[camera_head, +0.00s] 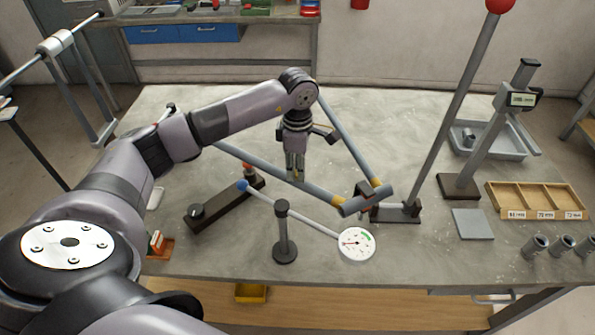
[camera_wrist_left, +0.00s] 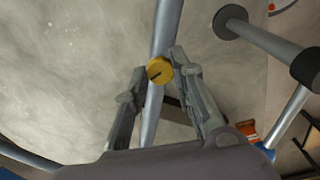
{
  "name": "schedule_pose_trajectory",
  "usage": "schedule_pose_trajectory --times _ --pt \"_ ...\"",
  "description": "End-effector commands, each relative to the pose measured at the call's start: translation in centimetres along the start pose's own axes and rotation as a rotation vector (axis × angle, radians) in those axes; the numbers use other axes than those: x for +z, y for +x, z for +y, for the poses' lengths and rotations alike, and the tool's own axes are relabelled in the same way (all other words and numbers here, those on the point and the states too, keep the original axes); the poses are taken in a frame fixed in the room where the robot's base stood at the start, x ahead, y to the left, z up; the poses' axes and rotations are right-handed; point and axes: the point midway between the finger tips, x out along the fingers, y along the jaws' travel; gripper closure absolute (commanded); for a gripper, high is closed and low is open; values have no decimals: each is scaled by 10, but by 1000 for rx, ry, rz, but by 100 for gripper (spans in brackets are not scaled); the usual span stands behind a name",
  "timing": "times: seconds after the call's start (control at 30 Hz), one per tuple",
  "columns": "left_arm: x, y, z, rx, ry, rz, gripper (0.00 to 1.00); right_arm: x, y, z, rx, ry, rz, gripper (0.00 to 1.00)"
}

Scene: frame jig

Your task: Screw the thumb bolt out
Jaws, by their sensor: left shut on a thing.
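The thumb bolt has a round yellow head with a dark slot (camera_wrist_left: 159,70), seen in the left wrist view against a grey-blue tube (camera_wrist_left: 166,25). My left gripper (camera_wrist_left: 159,64) is shut on this head, one finger on each side. In the head view my left gripper (camera_head: 296,172) points down at the frame's lower tube (camera_head: 260,166), and its fingers largely hide the bolt. The frame (camera_head: 347,137) is made of grey-blue tubes with yellow bands near its right corner. The bolt's shank is hidden. My right gripper is not in view.
A dark fixture bar (camera_head: 215,207) lies left, and a tall grey post (camera_head: 452,110) rises right. A wooden compartment tray (camera_head: 537,199) is at right. The front left tabletop has some free room.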

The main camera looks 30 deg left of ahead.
Motion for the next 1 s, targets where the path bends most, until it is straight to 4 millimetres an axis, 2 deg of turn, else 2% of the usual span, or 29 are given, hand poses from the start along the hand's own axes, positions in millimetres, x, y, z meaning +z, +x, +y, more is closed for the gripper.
schedule_pose_trajectory --times 0.03,0.3,1.0 --pt "0 3 0 0 -42 0 100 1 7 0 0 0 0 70" --pt "0 3 0 1 -298 -1 100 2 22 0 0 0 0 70" --pt "0 2 0 1 -964 0 100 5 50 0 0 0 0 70"
